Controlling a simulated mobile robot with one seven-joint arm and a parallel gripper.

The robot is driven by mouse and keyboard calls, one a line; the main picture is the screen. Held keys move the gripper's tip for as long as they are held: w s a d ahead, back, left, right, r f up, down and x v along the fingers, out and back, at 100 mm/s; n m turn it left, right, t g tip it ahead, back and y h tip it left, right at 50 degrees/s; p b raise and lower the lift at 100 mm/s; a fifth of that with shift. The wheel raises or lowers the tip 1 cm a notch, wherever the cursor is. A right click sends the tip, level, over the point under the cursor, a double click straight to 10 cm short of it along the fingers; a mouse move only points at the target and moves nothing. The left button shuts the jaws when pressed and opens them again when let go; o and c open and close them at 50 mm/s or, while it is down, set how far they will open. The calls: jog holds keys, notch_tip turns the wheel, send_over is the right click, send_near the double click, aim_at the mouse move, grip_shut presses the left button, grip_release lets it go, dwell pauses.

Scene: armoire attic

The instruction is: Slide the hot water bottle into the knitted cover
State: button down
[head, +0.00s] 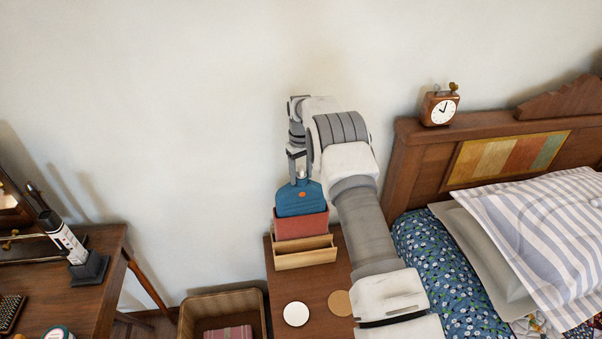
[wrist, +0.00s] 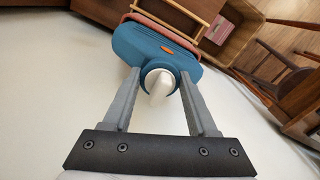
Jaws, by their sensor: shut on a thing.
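The blue hot water bottle (head: 300,199) stands upright above the nightstand, its lower part hidden inside the red knitted cover (head: 302,225). The cover stands in a light wooden holder (head: 305,256). My gripper (head: 298,172) is above the bottle, pointing down, shut on its neck. In the wrist view my gripper (wrist: 160,88) has its fingers on both sides of the white stopper (wrist: 159,82). The blue bottle (wrist: 140,46) lies beyond the fingertips, with an orange mark on its face. A strip of the cover (wrist: 160,25) shows behind it. How deep the bottle sits is hidden.
The nightstand (head: 318,288) carries a white disc (head: 296,314) and a tan disc (head: 340,303). A wicker basket (head: 205,305) is on the floor to the left. The bed headboard (head: 420,165), with a clock (head: 440,106), stands right. A desk (head: 90,290) is far left.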

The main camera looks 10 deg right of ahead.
aim_at(301, 192)
jog(key=shift+f+b, duration=0.35)
jog(key=shift+f, duration=0.1)
jog(key=shift+f+b, duration=2.65)
jog(key=shift+f, duration=0.85)
dwell(2.5)
jog(key=shift+c, duration=1)
grip_release()
jog(key=shift+o, duration=1)
jog(key=shift+s+f, duration=0.1)
jog(key=shift+f, duration=0.15)
jog(key=shift+r, duration=0.1)
